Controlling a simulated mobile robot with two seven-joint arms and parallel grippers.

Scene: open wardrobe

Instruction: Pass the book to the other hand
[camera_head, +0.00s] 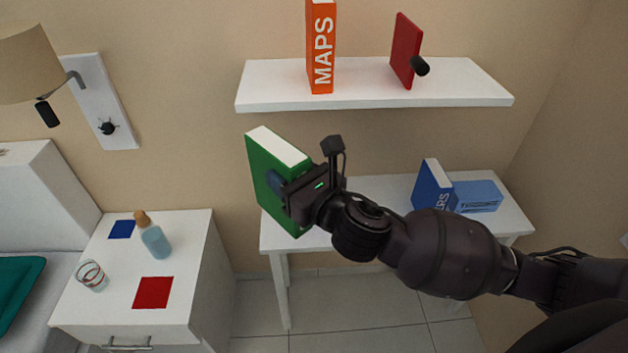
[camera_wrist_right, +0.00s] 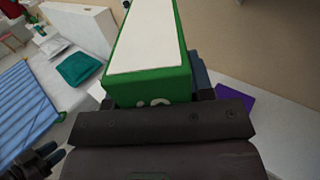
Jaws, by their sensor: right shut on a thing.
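A green book (camera_head: 273,170) with white pages is held upright and slightly tilted in front of the wall, over the left end of the white table. My right gripper (camera_head: 283,191) is shut on its right side; the arm comes in from the right. In the right wrist view the green book (camera_wrist_right: 149,88) fills the top middle, its pages facing the camera, and the gripper body covers its near end. My left gripper does not show in the head view.
A nightstand (camera_head: 192,232) at left holds a bottle (camera_head: 155,240) and a glass (camera_head: 92,275).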

